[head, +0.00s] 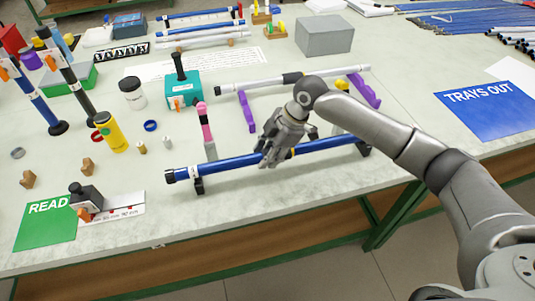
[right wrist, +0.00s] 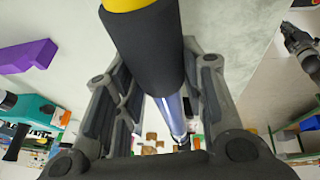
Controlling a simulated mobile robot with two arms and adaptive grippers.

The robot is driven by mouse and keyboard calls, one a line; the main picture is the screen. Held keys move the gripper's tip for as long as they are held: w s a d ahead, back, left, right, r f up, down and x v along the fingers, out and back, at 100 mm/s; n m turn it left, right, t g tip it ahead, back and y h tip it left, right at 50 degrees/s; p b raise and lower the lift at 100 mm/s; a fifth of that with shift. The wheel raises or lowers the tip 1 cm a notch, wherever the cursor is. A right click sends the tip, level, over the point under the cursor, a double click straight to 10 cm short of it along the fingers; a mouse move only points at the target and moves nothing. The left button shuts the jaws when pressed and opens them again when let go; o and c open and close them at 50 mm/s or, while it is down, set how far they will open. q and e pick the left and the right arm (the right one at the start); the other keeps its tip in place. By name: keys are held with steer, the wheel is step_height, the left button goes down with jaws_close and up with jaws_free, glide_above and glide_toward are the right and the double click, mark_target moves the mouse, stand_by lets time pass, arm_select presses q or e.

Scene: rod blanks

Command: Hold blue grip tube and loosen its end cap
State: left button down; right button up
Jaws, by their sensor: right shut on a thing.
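The blue grip tube (head: 232,163) lies raised along the table's front on dark supports. A black end cap (head: 170,177) is at its left end; in the right wrist view the far end (right wrist: 183,140) is small. My right gripper (head: 272,150) is at the tube's middle. In the right wrist view its fingers (right wrist: 155,105) are on both sides of the black sleeve (right wrist: 150,50), shut on the tube. A yellow band shows beside the sleeve. A grey jointed part (right wrist: 300,45), probably my left gripper, is at the right edge of the wrist view; its jaws are unclear.
A second tube (head: 245,86) lies behind on purple supports (head: 247,112). A dark block device (head: 85,197) and green mat (head: 43,222) are at front left. A teal device (head: 183,90) stands behind.

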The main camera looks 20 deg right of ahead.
steer(key=shift+f, duration=0.95)
steer(key=shift+r, duration=0.15)
steer(key=shift+r+p, duration=0.45)
steer(key=shift+p, duration=0.25)
steer(key=shift+f, duration=0.65)
stand_by(0.6)
steer(key=o, duration=1.2)
steer(key=shift+c, duration=0.2)
